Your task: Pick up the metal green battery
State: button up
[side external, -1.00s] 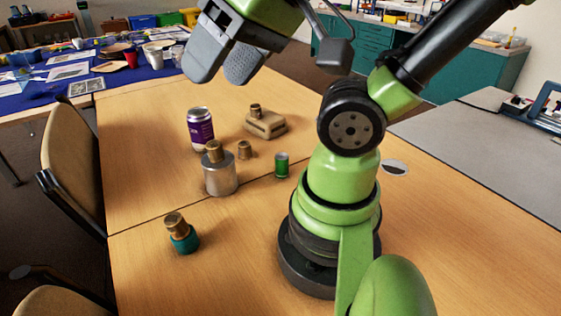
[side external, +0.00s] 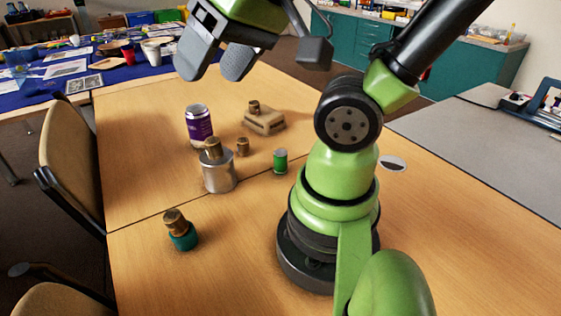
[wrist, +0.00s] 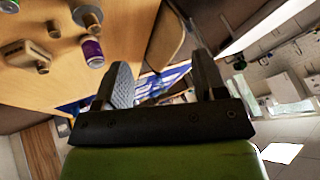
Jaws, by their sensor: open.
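The green battery (side external: 280,162) is a small metallic green cylinder with a pale top. It stands upright on the wooden table near the seam, left of my base. My gripper (side external: 213,67) is high above the table toward the far side, up and left of the battery and well apart from it. Its two grey fingers are spread with nothing between them.
A purple can (side external: 199,125), a silver bottle (side external: 218,172), a small brown cylinder (side external: 242,147) and a beige block-shaped container (side external: 264,122) stand near the battery. A teal jar (side external: 183,236) stands nearer the front. The wooden table (side external: 140,130) has free room around them.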

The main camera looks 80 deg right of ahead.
jog(key=w+d+f+m+g+h, duration=0.1)
jog(key=w+d+f+m+h, duration=0.15)
jog(key=d, duration=0.25)
jog(key=m+g, duration=0.4)
jog(key=g, duration=0.1)
send_over(280, 151)
jog(key=f, duration=1.7)
jog(key=shift+w+a, duration=0.15)
jog(key=shift+w, duration=0.05)
jog(key=f, duration=0.4)
jog(key=shift+d+f, duration=0.25)
jog(key=shift+f, duration=0.1)
jog(key=shift+s+f, duration=0.15)
jog(key=shift+f, duration=2.45)
jog(key=c, duration=1)
jog(key=shift+c, duration=0.2)
